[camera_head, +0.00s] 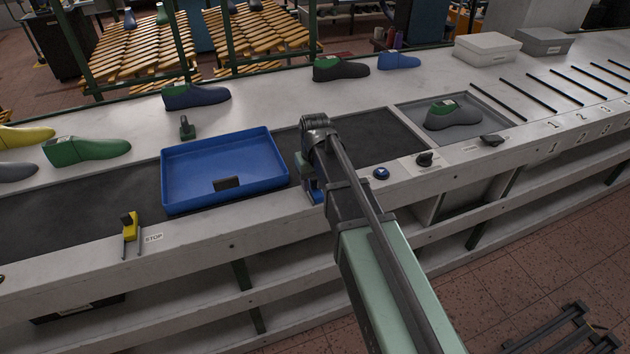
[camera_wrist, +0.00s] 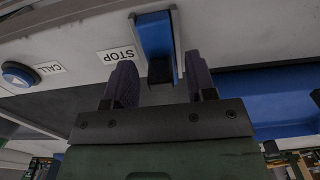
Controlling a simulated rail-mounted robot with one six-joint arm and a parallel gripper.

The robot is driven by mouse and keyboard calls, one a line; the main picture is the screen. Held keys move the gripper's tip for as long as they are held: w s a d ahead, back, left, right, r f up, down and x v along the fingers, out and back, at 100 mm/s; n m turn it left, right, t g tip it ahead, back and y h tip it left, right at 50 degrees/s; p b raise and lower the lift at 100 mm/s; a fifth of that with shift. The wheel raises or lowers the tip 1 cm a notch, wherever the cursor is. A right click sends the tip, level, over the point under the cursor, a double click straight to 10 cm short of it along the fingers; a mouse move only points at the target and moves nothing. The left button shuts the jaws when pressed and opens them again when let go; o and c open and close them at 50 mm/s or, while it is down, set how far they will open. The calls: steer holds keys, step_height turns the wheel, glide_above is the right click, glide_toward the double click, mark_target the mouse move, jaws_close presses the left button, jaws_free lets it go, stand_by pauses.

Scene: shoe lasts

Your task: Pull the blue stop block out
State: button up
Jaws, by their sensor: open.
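The blue stop block (camera_wrist: 154,34) sits in a slot in the counter's front edge in the wrist view. Its black end (camera_wrist: 160,70) shows between my two fingers, with a gap on each side. In the head view only a little of the blue block (camera_head: 313,187) shows beside my arm, which hides the rest. My gripper (camera_wrist: 160,62) is open, with one dark ribbed finger to each side of the block's line, and holds nothing. In the head view its fingers are mostly hidden behind my wrist.
A blue tray (camera_head: 222,137) lies on the dark belt (camera_head: 80,206), left of my gripper. A yellow stop block (camera_head: 130,229) stands further left. A blue button (camera_head: 381,173) and a black knob (camera_head: 425,160) are right of my arm. Shoe lasts line the counter behind.

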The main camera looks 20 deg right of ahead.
mark_target(315, 180)
step_height(315, 180, up, 11)
steer(key=p, duration=1)
steer(key=shift+f, duration=0.2)
